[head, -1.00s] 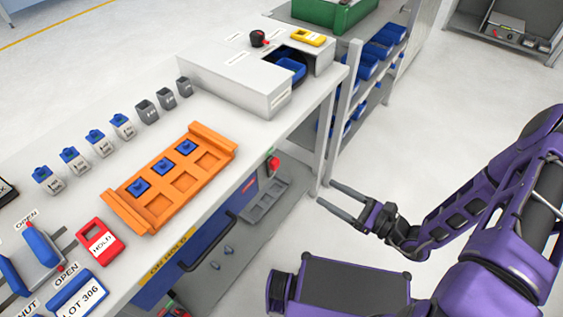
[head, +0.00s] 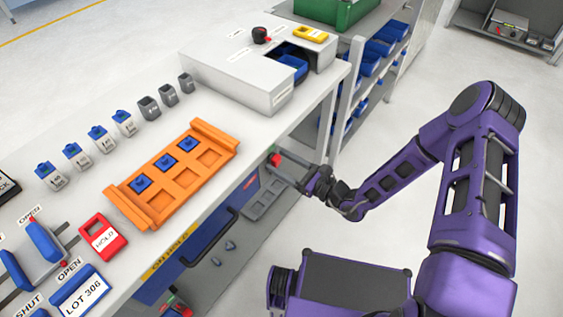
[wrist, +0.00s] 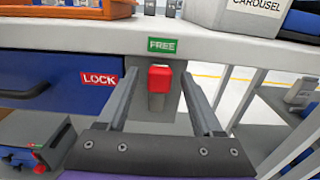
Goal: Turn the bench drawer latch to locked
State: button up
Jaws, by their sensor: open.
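The drawer latch (wrist: 160,78) has a red block-shaped end on a grey part. In the wrist view it sits just under the green FREE sign (wrist: 161,45), with the red LOCK sign (wrist: 100,79) to its left. In the head view the red latch end (head: 274,159) shows at the bench's front side. My gripper (wrist: 159,74) is open, with one finger on each side of the latch as seen from the wrist. I cannot tell whether either finger touches it. The blue drawer front (wrist: 60,92) is left of the latch and looks shut.
The bench top edge (wrist: 220,42) overhangs above the latch. An orange tray (head: 205,130) with blue pieces and a red HOLD tag (head: 103,237) lie on top. A shelf rack (head: 345,105) with blue bins stands to the right.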

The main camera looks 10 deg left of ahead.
grip_shut()
dwell(0.4)
dwell(1.1)
